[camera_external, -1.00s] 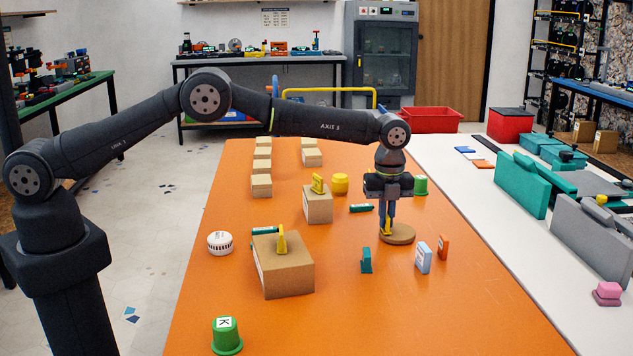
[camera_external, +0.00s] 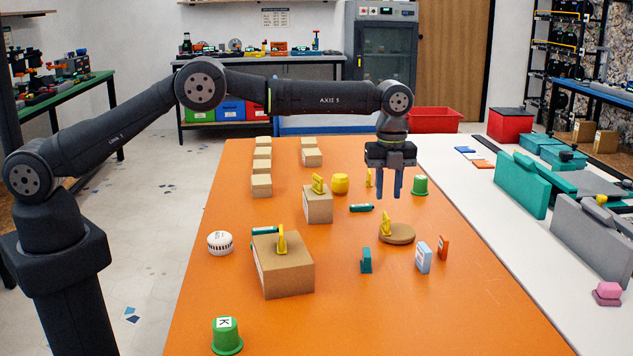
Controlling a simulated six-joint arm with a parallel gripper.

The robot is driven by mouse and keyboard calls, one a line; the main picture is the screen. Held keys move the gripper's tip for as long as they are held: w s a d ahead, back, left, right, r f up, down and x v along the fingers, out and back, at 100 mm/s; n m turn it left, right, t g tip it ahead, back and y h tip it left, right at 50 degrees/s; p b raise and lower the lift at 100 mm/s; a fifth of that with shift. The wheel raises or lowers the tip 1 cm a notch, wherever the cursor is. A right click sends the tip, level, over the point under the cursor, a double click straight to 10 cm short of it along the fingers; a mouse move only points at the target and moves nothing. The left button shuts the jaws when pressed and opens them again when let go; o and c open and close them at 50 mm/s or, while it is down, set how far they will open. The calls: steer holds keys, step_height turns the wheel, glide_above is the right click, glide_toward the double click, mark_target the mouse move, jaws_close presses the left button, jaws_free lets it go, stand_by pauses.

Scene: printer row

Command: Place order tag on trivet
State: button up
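The trivet (camera_external: 402,236) is a round brown disc lying on the orange table. A yellow tag-like piece (camera_external: 386,224), which I take to be the order tag, stands upright at the trivet's left edge and appears to rest on it; its exact footing is too small to tell. My gripper (camera_external: 389,196) hangs above and slightly behind the trivet, blue fingers pointing down and apart. It is open and empty, clear of the yellow piece.
Similar yellow pieces stand on the near box (camera_external: 285,273) and the middle box (camera_external: 318,206). The table's right front is clear.

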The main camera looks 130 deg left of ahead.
mark_target(387, 215)
steer(key=shift+r, duration=2.3)
steer(key=shift+f, duration=0.1)
step_height(387, 215, down, 12)
steer(key=shift+r, duration=1.9)
steer(key=shift+f, duration=0.15)
